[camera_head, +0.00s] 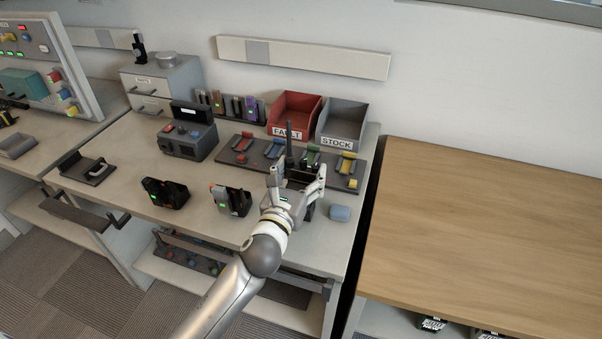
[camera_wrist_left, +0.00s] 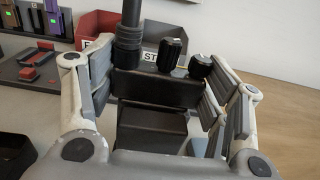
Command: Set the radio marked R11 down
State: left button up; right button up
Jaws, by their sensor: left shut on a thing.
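My left gripper (camera_head: 297,190) is shut on a black radio (camera_wrist_left: 155,90), with one finger on each side of its body. The radio's thick antenna (camera_head: 289,140) points up, and two knobs show on its top in the left wrist view. The radio is upright over the front right part of the workbench; I cannot tell whether its base touches the surface. No R11 mark is readable. The gripper hides much of the radio in the head view. My right gripper is not in view.
Behind is a dark strip with coloured cradles (camera_head: 240,152), then a red FAULT bin (camera_head: 295,112) and a grey STOCK bin (camera_head: 342,122). A blue object (camera_head: 340,213) lies right of the gripper. A bare wooden table (camera_head: 480,230) stands further right.

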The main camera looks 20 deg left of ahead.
pick_arm(q)
jog(key=o, duration=1.7)
jog(key=shift+f, duration=0.1)
jog(key=shift+o, duration=0.2)
jog(key=shift+s, duration=0.1)
jog(key=s+b, duration=0.1)
jog(key=s, duration=1.1)
jog(key=shift+a, duration=0.2)
jog(key=shift+w, duration=0.1)
